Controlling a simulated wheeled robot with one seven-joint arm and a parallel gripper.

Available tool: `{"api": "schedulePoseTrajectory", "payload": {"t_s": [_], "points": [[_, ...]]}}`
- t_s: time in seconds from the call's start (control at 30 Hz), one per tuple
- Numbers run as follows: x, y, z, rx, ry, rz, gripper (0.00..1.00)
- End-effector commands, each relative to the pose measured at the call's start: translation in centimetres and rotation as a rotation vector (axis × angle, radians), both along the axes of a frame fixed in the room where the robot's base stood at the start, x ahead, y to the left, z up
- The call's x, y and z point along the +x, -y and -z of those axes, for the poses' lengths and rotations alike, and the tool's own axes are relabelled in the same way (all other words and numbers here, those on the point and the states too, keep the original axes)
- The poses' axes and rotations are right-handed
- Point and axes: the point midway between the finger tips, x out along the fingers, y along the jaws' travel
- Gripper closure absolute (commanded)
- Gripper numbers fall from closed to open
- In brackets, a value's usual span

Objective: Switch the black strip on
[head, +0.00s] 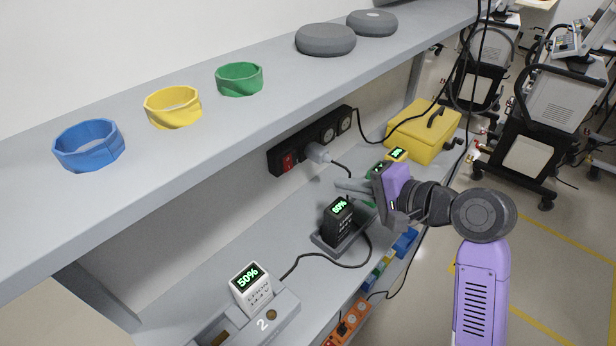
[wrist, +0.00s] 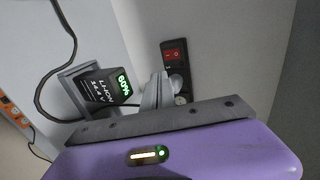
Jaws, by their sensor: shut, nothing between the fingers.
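The black strip (head: 327,134) is fixed to the wall below the upper shelf. Its red rocker switch (head: 288,161) is at the near left end, with a grey plug (head: 318,152) in a socket beside it. In the wrist view the red switch (wrist: 173,54) is in plain sight on the black strip (wrist: 184,76); I cannot tell its position for sure. My gripper (head: 340,184) is shut and empty, in front of the wall, right of and lower than the switch. In the wrist view its fingertips (wrist: 160,78) point toward the strip, apparently apart from it, hiding part of it.
A black 60% battery (head: 339,217) stands in a charger below my gripper. A white 50% battery (head: 251,289) stands nearer. A yellow case (head: 420,130) is at the far end. An orange strip (head: 348,325) hangs at the lower shelf's front. The upper shelf (head: 215,130) overhangs.

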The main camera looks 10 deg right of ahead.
Motion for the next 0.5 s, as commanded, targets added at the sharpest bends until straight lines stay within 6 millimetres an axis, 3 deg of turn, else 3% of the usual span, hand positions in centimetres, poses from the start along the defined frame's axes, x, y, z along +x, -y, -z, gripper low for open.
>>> {"api": "schedulePoseTrajectory", "payload": {"t_s": [0.3,0.5], "points": [[0.2,-0.2,0.0,0.0,0.0,0.0,1.0],[2.0,-1.5,0.9,0.0,-0.001,-0.003,1.0]]}}
